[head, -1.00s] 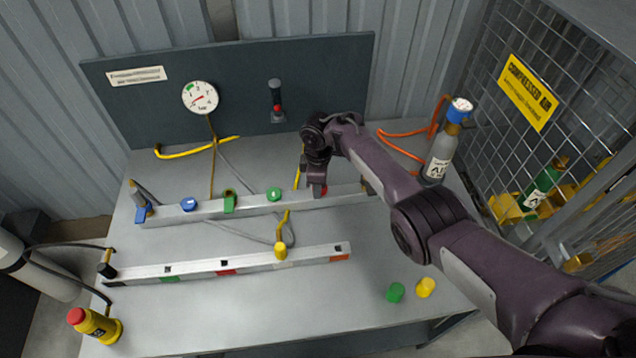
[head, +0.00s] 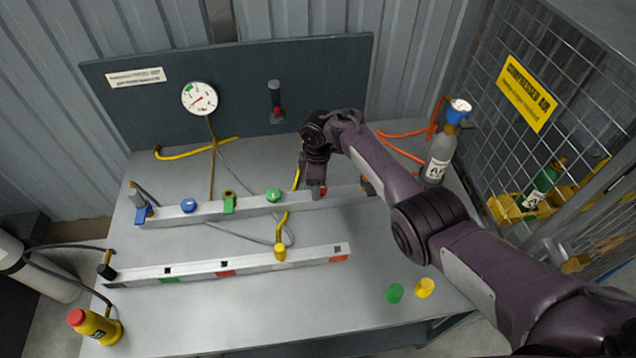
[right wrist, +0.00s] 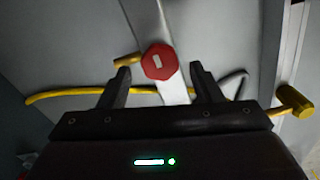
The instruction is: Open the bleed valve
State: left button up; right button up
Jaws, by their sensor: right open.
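A red octagonal knob (right wrist: 158,62) with a pale mark on top sits on the grey metal rail (head: 235,208). No label in view names it as the bleed valve. In the right wrist view it shows between and just beyond the fingertips of my right gripper (right wrist: 161,78). The gripper is open, with a finger on either side and gaps to the knob. In the head view my right gripper (head: 318,192) hangs over the rail's right part and hides most of the knob (head: 323,191). My left gripper is not in view.
The rail also carries a green knob (head: 273,194), a green valve (head: 228,203) and blue knobs (head: 188,205). A gauge (head: 200,98) and a lever (head: 276,100) are on the back panel. Yellow hoses (right wrist: 65,95) run near the gripper.

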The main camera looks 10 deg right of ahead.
notch_tip(320, 180, up, 7)
jog(key=shift+f+p, duration=0.2)
jog(key=shift+p, duration=0.25)
jog(key=shift+s+f, duration=0.1)
